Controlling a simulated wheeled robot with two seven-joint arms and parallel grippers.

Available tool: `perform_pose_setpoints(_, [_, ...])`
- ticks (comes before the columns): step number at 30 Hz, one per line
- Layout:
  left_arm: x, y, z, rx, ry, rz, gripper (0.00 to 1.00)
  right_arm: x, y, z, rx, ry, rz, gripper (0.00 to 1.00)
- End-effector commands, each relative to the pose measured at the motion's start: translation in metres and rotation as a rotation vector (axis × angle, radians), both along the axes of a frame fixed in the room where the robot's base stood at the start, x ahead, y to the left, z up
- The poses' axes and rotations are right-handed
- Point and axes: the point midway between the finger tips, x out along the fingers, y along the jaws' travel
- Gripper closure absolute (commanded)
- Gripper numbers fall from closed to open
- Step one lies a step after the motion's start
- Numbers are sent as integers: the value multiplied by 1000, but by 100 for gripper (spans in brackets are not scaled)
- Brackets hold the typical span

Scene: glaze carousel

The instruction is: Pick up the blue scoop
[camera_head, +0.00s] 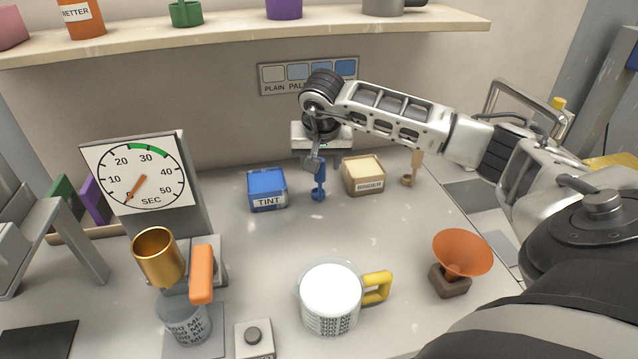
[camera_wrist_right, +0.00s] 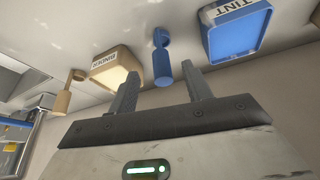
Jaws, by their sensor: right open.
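The blue scoop (camera_head: 319,184) stands upright on the table between the blue TINT box and the tan BINDER box, its handle up. My right gripper (camera_head: 314,162) is above it, pointing down, with its fingers close to the top of the handle. In the right wrist view the scoop (camera_wrist_right: 162,66) has its handle end between the two spread fingertips of my gripper (camera_wrist_right: 160,72). A gap shows on each side, so the gripper is open and empty. My left gripper is not in view.
The TINT box (camera_head: 267,204) and BINDER box (camera_head: 363,186) flank the scoop closely. A tan scoop (camera_head: 408,180) stands further right. A white-filled jug (camera_head: 330,310), an orange funnel (camera_head: 462,253) and a dial timer (camera_head: 135,172) stand nearer. A shelf (camera_head: 240,38) runs above.

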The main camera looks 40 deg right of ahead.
Motion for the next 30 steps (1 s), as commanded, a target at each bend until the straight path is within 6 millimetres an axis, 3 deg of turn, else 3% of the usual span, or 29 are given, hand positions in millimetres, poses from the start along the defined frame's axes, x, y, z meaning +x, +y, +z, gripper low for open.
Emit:
perform_pose_setpoints(5, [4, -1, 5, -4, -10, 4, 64, 4, -3, -9, 1, 1, 0, 51])
perform_pose_setpoints(15, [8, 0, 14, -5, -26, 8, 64, 22, -18, -47, 1, 1, 0, 51])
perform_pose_setpoints(23, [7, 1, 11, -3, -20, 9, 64, 23, -20, -51, 0, -1, 1, 51])
perform_pose_setpoints(29, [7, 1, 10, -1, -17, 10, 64, 23, -20, -51, -1, -1, 0, 100])
perform_pose_setpoints(30, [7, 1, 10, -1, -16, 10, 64, 23, -20, -51, -1, -1, 0, 100])
